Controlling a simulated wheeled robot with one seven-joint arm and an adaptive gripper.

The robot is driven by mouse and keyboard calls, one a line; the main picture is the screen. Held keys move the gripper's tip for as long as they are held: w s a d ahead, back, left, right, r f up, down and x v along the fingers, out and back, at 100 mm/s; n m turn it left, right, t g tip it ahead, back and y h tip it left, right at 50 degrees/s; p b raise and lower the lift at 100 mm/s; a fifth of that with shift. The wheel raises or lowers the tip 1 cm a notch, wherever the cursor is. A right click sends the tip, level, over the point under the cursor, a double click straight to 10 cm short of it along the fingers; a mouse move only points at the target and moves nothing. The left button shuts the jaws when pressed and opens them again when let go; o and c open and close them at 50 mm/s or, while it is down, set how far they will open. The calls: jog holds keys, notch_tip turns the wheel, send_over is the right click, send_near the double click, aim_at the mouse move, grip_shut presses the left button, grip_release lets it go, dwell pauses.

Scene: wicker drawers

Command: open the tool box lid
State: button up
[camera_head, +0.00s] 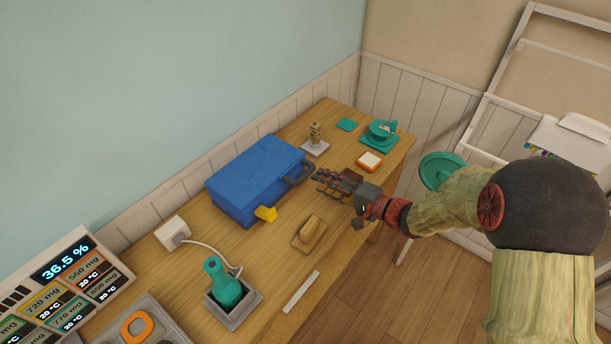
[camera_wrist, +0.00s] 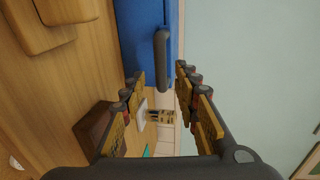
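A blue tool box (camera_head: 252,175) with its lid shut stands on the wooden table against the wall. A dark handle (camera_head: 299,175) is on its right front side, and a yellow latch (camera_head: 266,214) sticks out at its front left. My gripper (camera_head: 322,184) is just right of the handle, apart from the latch. In the wrist view my gripper (camera_wrist: 158,85) is open, with its fingers spread wide. The handle (camera_wrist: 162,58) lies ahead between the fingertips, with the blue box (camera_wrist: 138,30) behind it. Nothing shows held between the fingers.
A wooden block on a board (camera_head: 310,233) lies in front of the box. A small wooden figure on a white base (camera_head: 316,146), an orange-and-white block (camera_head: 369,162) and a teal device (camera_head: 380,136) stand to the right. A soldering-iron-like teal tool (camera_head: 224,284) stands front left.

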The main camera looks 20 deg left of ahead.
aim_at(307, 177)
jog(key=b+x, duration=0.1)
jog(key=x, duration=0.6)
jog(key=shift+a, duration=0.15)
jog(key=shift+c, duration=0.4)
grip_shut()
dwell(0.4)
